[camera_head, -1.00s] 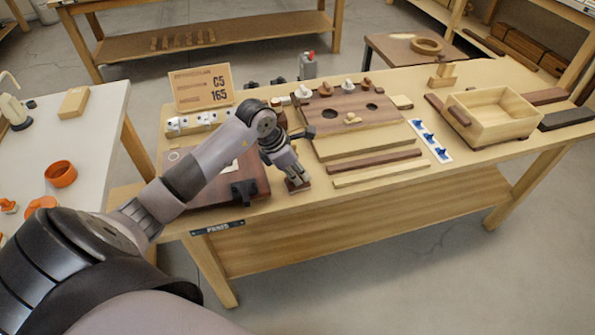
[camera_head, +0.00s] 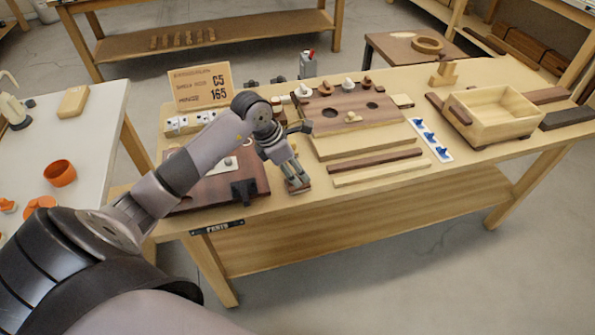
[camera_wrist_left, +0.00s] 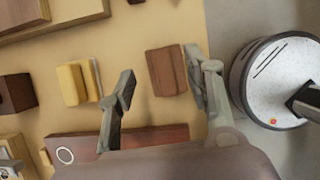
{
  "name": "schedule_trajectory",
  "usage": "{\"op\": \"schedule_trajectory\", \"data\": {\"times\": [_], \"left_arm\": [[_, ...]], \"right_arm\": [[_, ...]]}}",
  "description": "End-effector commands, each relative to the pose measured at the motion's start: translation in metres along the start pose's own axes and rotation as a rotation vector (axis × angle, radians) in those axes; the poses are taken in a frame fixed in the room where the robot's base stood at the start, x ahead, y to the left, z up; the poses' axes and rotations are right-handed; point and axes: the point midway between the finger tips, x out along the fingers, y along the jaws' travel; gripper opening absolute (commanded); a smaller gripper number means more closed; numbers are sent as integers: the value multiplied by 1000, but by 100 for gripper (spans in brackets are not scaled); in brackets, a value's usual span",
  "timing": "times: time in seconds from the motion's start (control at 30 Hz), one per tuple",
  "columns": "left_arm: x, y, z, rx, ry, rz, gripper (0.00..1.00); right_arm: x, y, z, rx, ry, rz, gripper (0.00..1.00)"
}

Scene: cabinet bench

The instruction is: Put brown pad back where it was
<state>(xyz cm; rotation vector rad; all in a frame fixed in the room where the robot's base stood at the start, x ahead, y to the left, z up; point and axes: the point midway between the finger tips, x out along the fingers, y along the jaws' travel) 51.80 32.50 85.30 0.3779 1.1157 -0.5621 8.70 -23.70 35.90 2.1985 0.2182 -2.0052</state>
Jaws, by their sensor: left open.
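The brown pad (camera_head: 297,187) lies on the bench close to its front edge, to the right of the dark red-brown board (camera_head: 250,185). In the left wrist view the brown pad (camera_wrist_left: 163,72) is a small reddish-brown block with a seam. My left gripper (camera_head: 295,181) is open above the pad. In the left wrist view the fingers of this gripper (camera_wrist_left: 163,82) stand on either side of the pad. The right finger is close to the pad's edge; I cannot tell if it touches. A clear gap shows on the left. My right gripper is not in view.
A yellow pad (camera_wrist_left: 73,84) and a dark block (camera_wrist_left: 15,93) stand left of the brown pad in the wrist view. A stepped wooden board (camera_head: 350,125), loose strips (camera_head: 378,173) and a pale open box (camera_head: 492,116) occupy the bench further right.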

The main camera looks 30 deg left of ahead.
Motion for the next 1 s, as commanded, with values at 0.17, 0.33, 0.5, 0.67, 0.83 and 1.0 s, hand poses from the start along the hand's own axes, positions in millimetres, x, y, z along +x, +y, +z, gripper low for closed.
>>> {"op": "schedule_trajectory", "data": {"times": [0.17, 0.33, 0.5, 0.67, 0.83, 1.0], "left_arm": [[-39, 2, 0, 4, 1, 7, 47], [-73, 1, 0, 3, 1, 7, 47], [-93, 1, 0, 1, 0, 3, 47], [-100, 0, 0, 0, 1, 1, 47], [-100, 0, 0, 0, 1, 1, 47], [-100, 0, 0, 0, 1, 1, 47]], "right_arm": [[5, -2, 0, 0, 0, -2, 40], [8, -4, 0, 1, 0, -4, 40], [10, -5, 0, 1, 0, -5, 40], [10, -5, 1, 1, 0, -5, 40], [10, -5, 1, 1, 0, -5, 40], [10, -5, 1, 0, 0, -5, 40]]}}
